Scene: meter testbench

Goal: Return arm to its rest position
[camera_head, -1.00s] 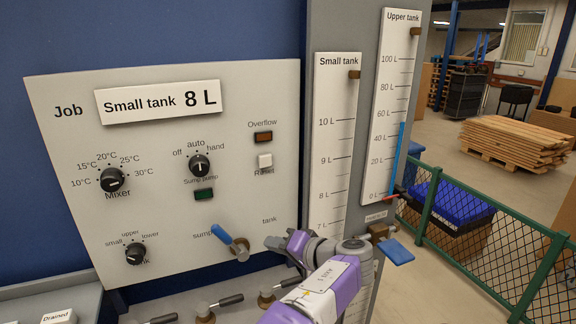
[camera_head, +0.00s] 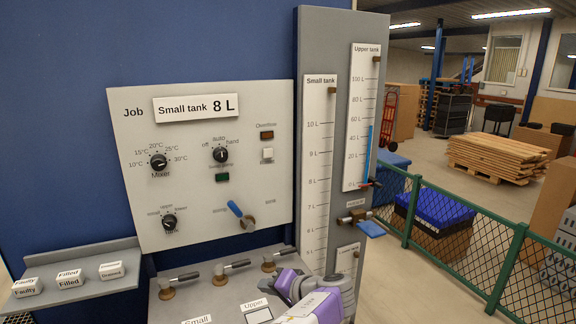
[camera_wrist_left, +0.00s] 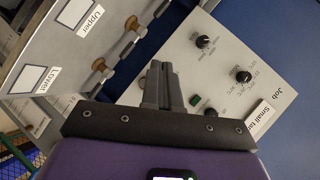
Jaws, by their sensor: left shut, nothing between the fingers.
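In the wrist view my left gripper (camera_wrist_left: 163,84) has its two grey fingers together, with nothing between them. Its fingertips point towards the panel and are apart from the switches. In the head view my purple and grey left arm (camera_head: 318,304) shows at the bottom, in front of the bench and below the gauge column. The fingertips cannot be made out clearly there. My right gripper is not in view.
The control panel (camera_head: 128,190) carries knobs, a blue-handled lever (camera_head: 241,215) and a "Small tank 8 L" sign (camera_head: 195,107). Black-handled valves (camera_head: 222,273) stand on the bench below. A shelf (camera_head: 85,283) holds labelled blocks at left. A green fence (camera_head: 465,240) stands at right.

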